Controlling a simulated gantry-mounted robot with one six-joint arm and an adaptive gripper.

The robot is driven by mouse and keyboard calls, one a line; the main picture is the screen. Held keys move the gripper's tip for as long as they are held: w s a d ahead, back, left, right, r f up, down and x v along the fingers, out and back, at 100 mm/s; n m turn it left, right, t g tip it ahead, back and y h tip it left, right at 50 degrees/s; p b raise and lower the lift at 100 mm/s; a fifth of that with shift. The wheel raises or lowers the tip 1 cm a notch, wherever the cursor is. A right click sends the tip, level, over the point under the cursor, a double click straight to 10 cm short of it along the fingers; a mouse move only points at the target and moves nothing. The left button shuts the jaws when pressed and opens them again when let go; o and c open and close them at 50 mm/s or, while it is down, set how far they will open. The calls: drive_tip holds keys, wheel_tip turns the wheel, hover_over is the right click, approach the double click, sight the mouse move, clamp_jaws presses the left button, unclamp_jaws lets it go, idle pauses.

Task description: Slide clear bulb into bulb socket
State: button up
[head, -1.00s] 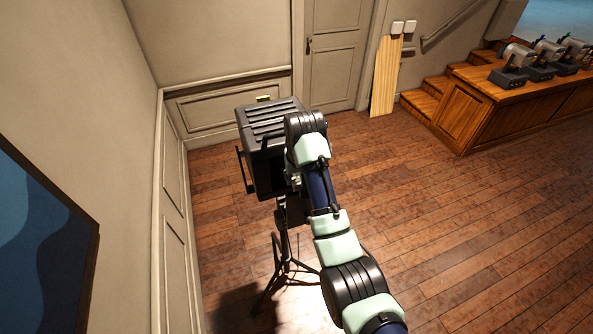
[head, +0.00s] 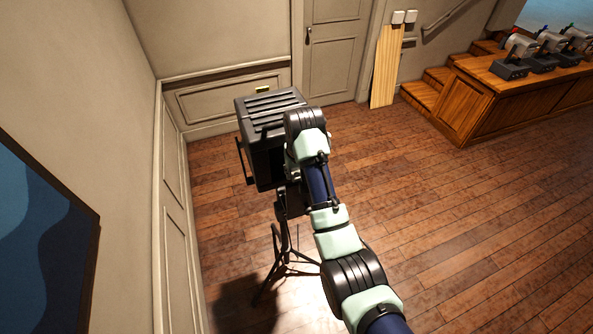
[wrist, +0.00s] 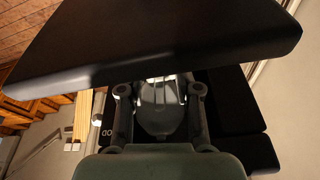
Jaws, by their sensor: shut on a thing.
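My gripper (wrist: 160,92) is shut on the clear bulb (wrist: 158,118), which sits between the two fingers in the wrist view. The bulb looks grey and glassy, with bright thin lines at its far end. A black stage lamp (head: 268,108) with a ribbed top stands on a tripod in the head view, and the end of my arm is at its right side. A large black panel (wrist: 150,42), apparently part of the lamp, covers the far end of the bulb's surroundings in the wrist view. The bulb socket is hidden, and I cannot tell whether the bulb touches it.
The tripod (head: 285,262) stands on the wooden floor (head: 450,200) near the left wall. A dark-framed blue panel (head: 40,240) is at the left. A wooden counter (head: 465,110) with several small lamps is at the far right. The floor right of the tripod is clear.

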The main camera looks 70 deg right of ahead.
drive_tip(key=shift+f, duration=0.1)
drive_tip(key=shift+f, duration=1)
drive_tip(key=shift+f, duration=0.1)
drive_tip(key=shift+f, duration=0.45)
drive_tip(key=shift+f, duration=0.25)
idle(0.4)
drive_tip(key=o, duration=1.2)
